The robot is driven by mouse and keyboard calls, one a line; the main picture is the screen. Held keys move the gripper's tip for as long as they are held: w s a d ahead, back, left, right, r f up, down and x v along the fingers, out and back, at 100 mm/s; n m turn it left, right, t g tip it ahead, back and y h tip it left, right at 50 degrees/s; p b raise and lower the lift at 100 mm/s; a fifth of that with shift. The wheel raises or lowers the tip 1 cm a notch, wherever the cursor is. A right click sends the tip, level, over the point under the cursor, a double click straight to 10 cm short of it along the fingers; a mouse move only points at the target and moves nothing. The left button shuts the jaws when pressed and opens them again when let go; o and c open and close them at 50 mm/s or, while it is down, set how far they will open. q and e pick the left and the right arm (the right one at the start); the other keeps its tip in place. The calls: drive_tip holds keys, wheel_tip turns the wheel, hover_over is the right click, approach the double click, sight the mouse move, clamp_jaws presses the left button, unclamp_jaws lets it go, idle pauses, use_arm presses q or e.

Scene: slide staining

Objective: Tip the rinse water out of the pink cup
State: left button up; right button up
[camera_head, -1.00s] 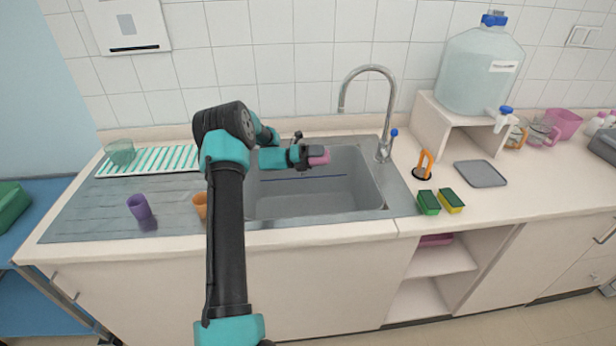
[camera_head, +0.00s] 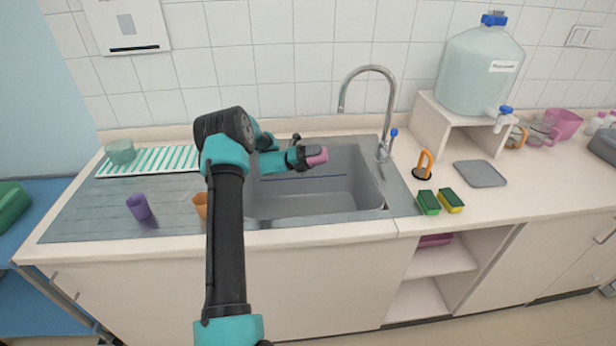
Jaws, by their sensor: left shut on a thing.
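The pink cup (camera_head: 318,156) is held over the sink basin (camera_head: 310,198), on the far side near the back rim. My left gripper (camera_head: 306,156) is shut on the pink cup. The cup looks tilted onto its side, pointing right. The inside of the cup is not visible, so I cannot tell whether water is in it. No stream of water shows. My right gripper is not in view.
A faucet (camera_head: 368,70) arches over the sink's right side. A purple cup (camera_head: 139,206) and an orange cup (camera_head: 201,204), partly hidden by my arm, stand on the drainboard. Sponges (camera_head: 428,202) lie right of the sink. A glass bowl (camera_head: 120,152) stands at far left.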

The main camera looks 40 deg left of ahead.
use_arm(q)
drive_tip(key=shift+s+a+r+t+h, duration=0.1)
drive_tip(key=shift+s+a+t+h, duration=0.15)
drive_tip(key=shift+t+h, duration=0.4)
drive_tip(key=shift+s+a+r+t+h, duration=0.15)
drive_tip(key=shift+a+t+h, duration=0.25)
drive_tip(key=shift+h, duration=0.35)
idle(0.9)
